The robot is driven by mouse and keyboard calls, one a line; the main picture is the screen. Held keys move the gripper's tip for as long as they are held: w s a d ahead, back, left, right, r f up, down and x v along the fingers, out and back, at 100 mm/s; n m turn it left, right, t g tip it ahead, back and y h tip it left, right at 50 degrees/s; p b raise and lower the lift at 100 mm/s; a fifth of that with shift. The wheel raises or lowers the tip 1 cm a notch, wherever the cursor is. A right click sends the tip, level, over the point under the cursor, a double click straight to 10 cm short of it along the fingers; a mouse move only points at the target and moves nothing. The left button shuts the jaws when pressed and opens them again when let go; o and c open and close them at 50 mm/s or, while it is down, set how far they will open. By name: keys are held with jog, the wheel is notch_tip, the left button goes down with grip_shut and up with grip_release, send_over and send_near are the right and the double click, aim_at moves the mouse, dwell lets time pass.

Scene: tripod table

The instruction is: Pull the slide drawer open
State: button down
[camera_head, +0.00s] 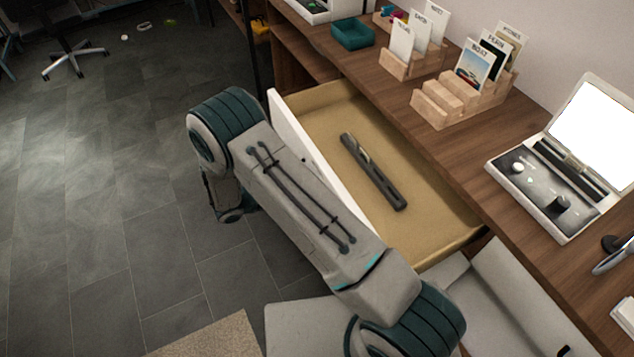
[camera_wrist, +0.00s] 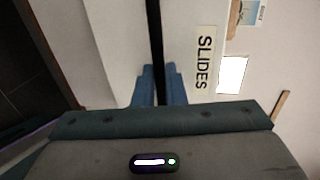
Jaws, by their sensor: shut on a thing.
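The slide drawer (camera_head: 428,215) stands pulled out from under the wooden desk in the head view, its tan inside showing. Its white front (camera_head: 287,122) is partly hidden behind my arm. A dark, long object (camera_head: 372,172) lies in the drawer. In the wrist view the white drawer front carries a "SLIDES" label (camera_wrist: 203,62) right of a black handle bar (camera_wrist: 155,35). My gripper (camera_wrist: 159,88) has its blue fingers closed around this bar. The fingers and handle are hidden by my arm in the head view.
The desk top (camera_head: 395,100) holds a teal tray (camera_head: 352,33), wooden card holders (camera_head: 440,104) and a white case with a lit lid (camera_head: 545,185). Grey floor (camera_head: 110,200) left of the drawer is clear.

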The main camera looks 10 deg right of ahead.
jog(key=shift+s+a, duration=0.15)
jog(key=shift+a, duration=0.3)
jog(key=c, duration=1.5)
grip_release()
jog(key=shift+d, duration=0.1)
jog(key=v, duration=1.4)
jog(key=shift+b, duration=0.45)
jog(key=shift+f, duration=0.1)
